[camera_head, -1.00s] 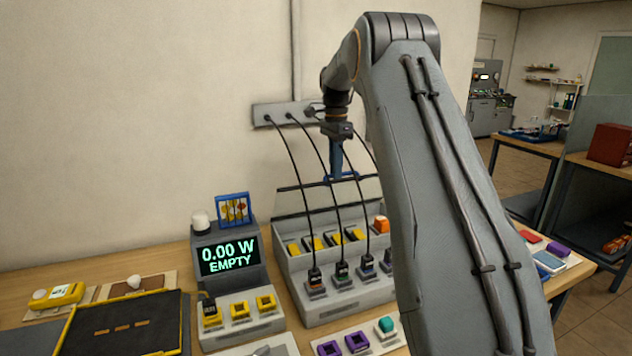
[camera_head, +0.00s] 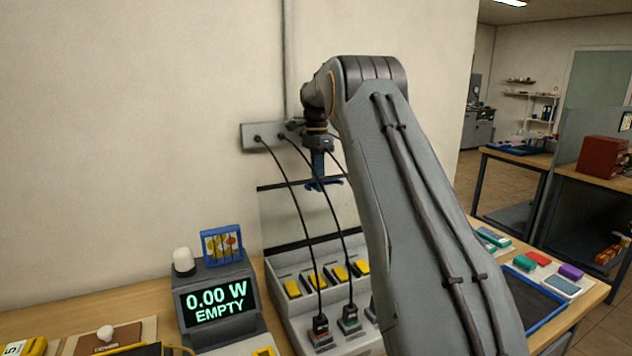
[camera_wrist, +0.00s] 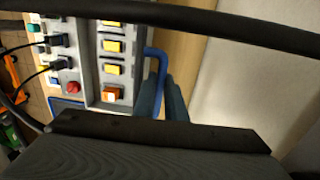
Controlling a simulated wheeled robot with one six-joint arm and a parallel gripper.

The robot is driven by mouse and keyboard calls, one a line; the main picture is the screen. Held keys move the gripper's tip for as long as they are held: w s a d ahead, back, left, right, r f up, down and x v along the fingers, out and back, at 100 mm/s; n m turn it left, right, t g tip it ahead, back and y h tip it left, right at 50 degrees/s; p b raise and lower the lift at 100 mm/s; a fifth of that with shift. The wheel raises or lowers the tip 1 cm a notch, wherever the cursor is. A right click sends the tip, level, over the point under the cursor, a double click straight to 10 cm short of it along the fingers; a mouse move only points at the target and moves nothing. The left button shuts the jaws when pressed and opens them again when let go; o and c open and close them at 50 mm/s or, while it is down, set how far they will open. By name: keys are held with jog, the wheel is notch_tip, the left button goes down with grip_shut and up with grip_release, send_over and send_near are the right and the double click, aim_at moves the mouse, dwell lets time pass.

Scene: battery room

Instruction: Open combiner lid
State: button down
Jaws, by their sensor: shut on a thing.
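The combiner (camera_head: 290,322) is a grey box with a row of yellow switches and black cables plugged into its lower front. Its lid (camera_head: 285,215) is a see-through panel with dark edges, standing up behind the switches. My gripper (camera_head: 322,184) is at the lid's top edge, shut on the blue handle (camera_head: 338,181). In the wrist view the blue handle (camera_wrist: 160,60) runs to my gripper's fingers (camera_wrist: 164,98), beside the switches. My arm hides the combiner's right side in the head view.
Black cables hang from a wall strip (camera_head: 262,137) past my gripper and down to the combiner. A display (camera_head: 217,305) reading 0.00 W EMPTY stands to the left. A blue tray (camera_head: 537,300) and small coloured boxes lie at the right.

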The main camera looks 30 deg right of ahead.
jog(key=shift+w+d+f, duration=0.1)
jog(key=shift+w+d, duration=0.1)
jog(key=shift+d, duration=0.05)
jog(key=c, duration=1.8)
grip_release()
jog(key=shift+d, duration=0.1)
jog(key=shift+w+a, duration=0.1)
jog(key=shift+a, duration=0.2)
jog(key=shift+w+r+b, duration=0.2)
jog(key=shift+r+b, duration=1)
jog(key=shift+r, duration=2.75)
jog(key=shift+d, duration=0.1)
